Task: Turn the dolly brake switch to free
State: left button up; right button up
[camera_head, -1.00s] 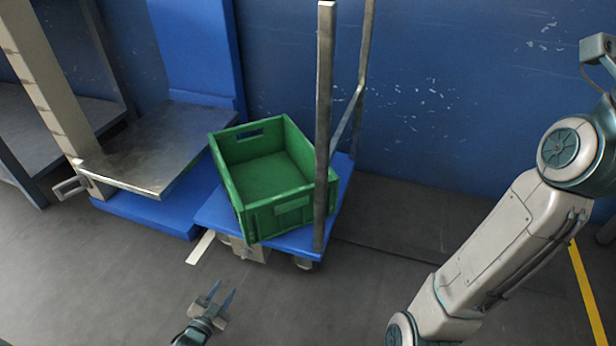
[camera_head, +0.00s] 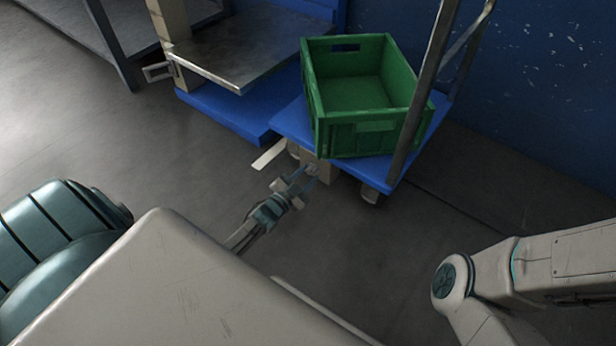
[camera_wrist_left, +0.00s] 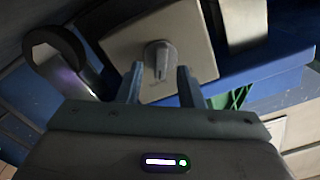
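The dolly is a blue platform (camera_head: 289,121) with a metal handle frame, standing in the middle of the head view. A beige box (camera_head: 318,168) sits under its near edge. In the left wrist view, a grey brake switch knob (camera_wrist_left: 160,57) stands upright on the box's square plate (camera_wrist_left: 193,48). My left gripper (camera_head: 306,174) is close in front of the box. In the wrist view, its two fingers (camera_wrist_left: 159,80) are apart, one on each side of the knob, with gaps showing. My right arm shows at right; its gripper is outside the view.
A green crate (camera_head: 361,132) rests on the dolly. Dolly wheels (camera_head: 370,194) show below it. A metal table (camera_head: 245,62) over a blue base (camera_head: 225,108) stands at left. The near floor is clear.

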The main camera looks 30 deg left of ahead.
pick_arm(q)
jog(key=shift+w, duration=0.45)
jog(key=shift+c, duration=0.4)
grip_shut()
